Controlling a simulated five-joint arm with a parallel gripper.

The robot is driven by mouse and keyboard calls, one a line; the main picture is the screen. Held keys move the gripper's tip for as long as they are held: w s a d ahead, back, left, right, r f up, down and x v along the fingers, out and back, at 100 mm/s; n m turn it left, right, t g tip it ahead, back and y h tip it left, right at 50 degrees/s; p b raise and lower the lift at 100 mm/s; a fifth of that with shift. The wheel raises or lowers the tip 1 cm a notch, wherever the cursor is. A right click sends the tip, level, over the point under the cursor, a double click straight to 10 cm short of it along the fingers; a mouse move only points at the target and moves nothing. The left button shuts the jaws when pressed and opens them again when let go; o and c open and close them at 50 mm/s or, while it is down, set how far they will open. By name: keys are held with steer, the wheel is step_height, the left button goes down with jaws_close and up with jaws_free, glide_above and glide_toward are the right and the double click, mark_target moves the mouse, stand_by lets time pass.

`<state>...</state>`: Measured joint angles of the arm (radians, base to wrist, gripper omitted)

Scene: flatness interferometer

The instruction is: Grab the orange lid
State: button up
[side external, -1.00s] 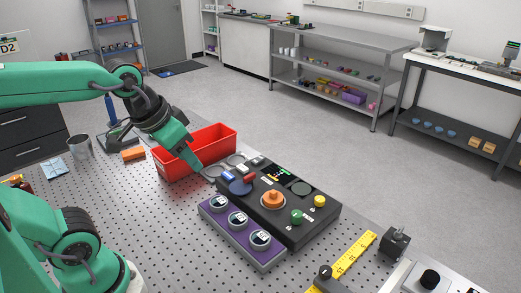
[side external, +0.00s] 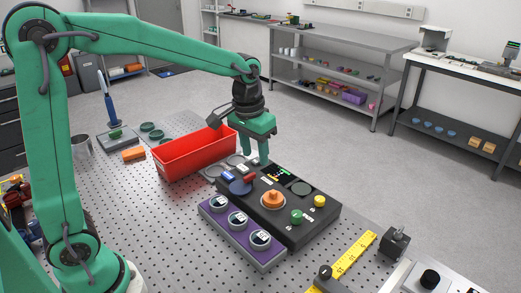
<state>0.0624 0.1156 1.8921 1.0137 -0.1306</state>
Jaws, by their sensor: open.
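The orange lid (side external: 273,199) has a round base and a raised knob. It sits on the black instrument box (side external: 306,233), near the middle of its top. My gripper (side external: 256,160) is open and empty, pointing down above the back left end of the box. It is behind the orange lid in the picture and apart from it.
A purple block (side external: 243,246) with several round dials lies along the front of the box. A green knob (side external: 296,216) and a yellow knob (side external: 320,201) stand right of the lid. A red bin (side external: 180,165) is behind left. A yellow ruler (side external: 355,255) lies to the right.

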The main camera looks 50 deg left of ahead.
steer(key=g, duration=0.1)
glide_above(273, 191)
step_height(273, 191, down, 6)
steer(key=shift+f, duration=0.1)
steer(key=shift+f, duration=1.2)
steer(key=shift+f, duration=0.1)
steer(key=shift+d+f, duration=0.1)
steer(key=shift+f, duration=2.4)
jaws_close()
